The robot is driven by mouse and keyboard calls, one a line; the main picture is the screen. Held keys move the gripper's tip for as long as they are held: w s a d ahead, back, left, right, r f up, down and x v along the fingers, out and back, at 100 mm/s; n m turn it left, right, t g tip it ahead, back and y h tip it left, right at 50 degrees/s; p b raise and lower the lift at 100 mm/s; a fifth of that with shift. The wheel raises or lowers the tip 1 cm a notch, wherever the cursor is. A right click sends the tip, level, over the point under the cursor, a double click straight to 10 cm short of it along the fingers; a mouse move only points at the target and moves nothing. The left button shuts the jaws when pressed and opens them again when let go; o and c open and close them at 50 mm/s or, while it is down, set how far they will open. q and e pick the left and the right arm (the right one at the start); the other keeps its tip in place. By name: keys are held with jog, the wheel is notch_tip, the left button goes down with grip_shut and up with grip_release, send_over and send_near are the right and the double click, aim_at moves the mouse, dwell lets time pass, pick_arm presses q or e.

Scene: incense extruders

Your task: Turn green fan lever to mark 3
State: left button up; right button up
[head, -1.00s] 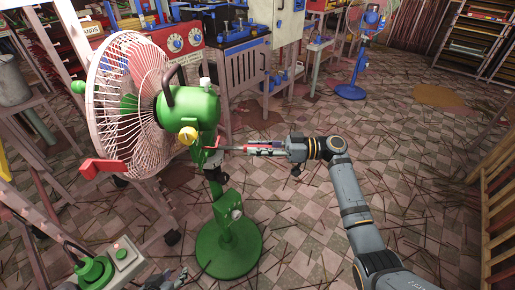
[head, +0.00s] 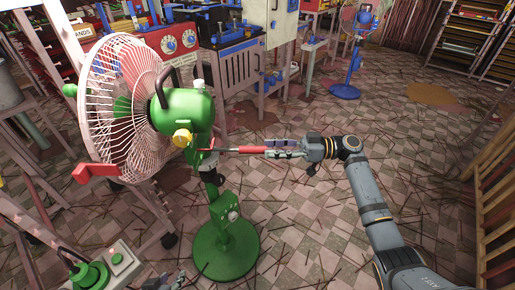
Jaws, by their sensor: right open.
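The green fan (head: 187,107) stands upright on a round green base (head: 226,250), its pale wire cage facing left. Its lever (head: 252,149), a thin rod with a red grip, sticks out to the right from the neck, roughly level. A small red part (head: 207,160) sits at the lever's root; any marks there are too small to read. My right gripper (head: 269,149) is open at the outer end of the red grip; I cannot tell whether it touches. My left gripper (head: 165,281) barely shows at the bottom edge, its jaws unclear.
A grey box with a button (head: 122,260) and a green device (head: 90,274) are at lower left. A blue fan (head: 350,75) stands at the back. Machines line the back left. The floor right of the green fan is open, with scattered sticks.

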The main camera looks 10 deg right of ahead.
jog(key=s+d, duration=0.1)
jog(key=d, duration=0.5)
jog(key=shift+f, duration=0.1)
